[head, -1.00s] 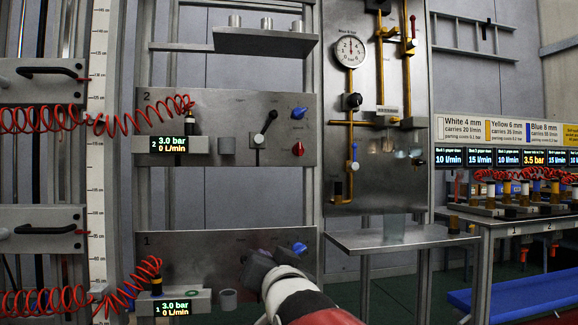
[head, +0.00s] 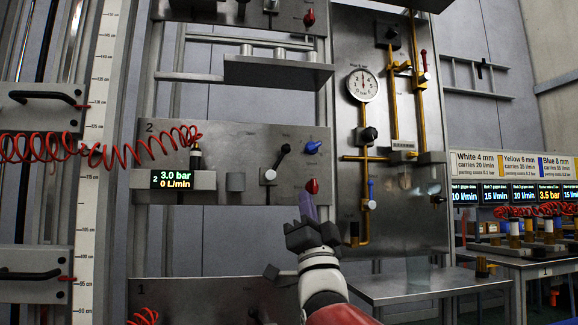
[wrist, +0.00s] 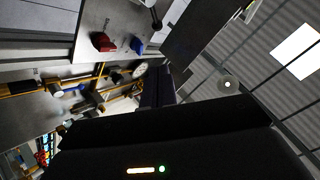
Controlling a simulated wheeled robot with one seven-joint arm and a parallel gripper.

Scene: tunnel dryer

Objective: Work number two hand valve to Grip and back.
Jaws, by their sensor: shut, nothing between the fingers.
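Panel number two (head: 215,140) is a grey metal plate marked 2. Its hand valve (head: 277,160) is a black lever tilted up and to the right from a pale pivot block; the position labels are too small to read. The lever end also shows at the top of the wrist view (wrist: 154,14). My gripper (head: 307,203) is shut and empty, pointing up just below the panel's red knob (head: 312,186), below and right of the lever. The shut fingers (wrist: 160,85) also show in the wrist view. I see no contact with the lever.
A blue knob (head: 312,147) sits right of the lever. The display (head: 172,179) reads 3.0 bar, 0 L/min. A shelf (head: 278,72) juts out above the panel. A gauge board (head: 395,150) stands to the right, with a metal table (head: 430,286) below it.

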